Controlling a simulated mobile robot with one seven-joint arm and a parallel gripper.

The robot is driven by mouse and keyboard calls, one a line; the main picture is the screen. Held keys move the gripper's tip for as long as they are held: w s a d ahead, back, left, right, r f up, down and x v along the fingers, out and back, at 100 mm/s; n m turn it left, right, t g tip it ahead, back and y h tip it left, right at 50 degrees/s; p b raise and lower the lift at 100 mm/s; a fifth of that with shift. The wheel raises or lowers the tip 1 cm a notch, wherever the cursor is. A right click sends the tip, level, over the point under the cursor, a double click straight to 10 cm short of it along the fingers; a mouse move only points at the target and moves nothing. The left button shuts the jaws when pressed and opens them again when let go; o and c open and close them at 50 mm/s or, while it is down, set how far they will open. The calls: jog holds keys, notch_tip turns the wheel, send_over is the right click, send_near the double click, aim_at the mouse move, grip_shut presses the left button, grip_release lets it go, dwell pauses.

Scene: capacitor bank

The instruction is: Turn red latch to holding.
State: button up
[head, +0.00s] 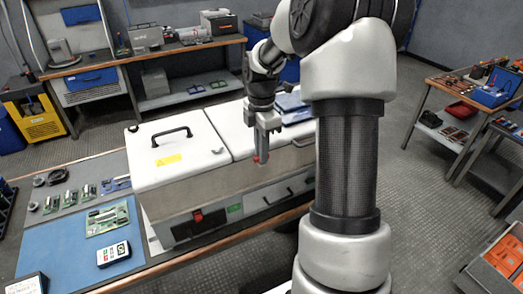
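A white-lidded cabinet (180,175) with a grey front stands on the bench. A small red part (198,216) on a dark mount shows low on its front face, to the left. I cannot tell whether it is the red latch. The gap between the fingers is too small to make out.
A green circuit board (108,218) and a white handheld meter (113,253) lie on the blue mat (50,247) at left. A black lid handle (171,136) stands up from the cabinet. My arm hides the cabinet's right end. Open floor (425,200) lies to the right.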

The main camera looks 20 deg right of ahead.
grip_shut()
jog(key=shift+m, duration=0.4)
jog(key=m, duration=0.2)
jog(key=shift+r+m+p, duration=0.1)
jog(key=shift+m+p, duration=0.25)
jog(key=shift+m, duration=0.05)
jog(key=m, duration=1)
jog(key=shift+m+p, duration=0.3)
jog(key=shift+m, duration=1.7)
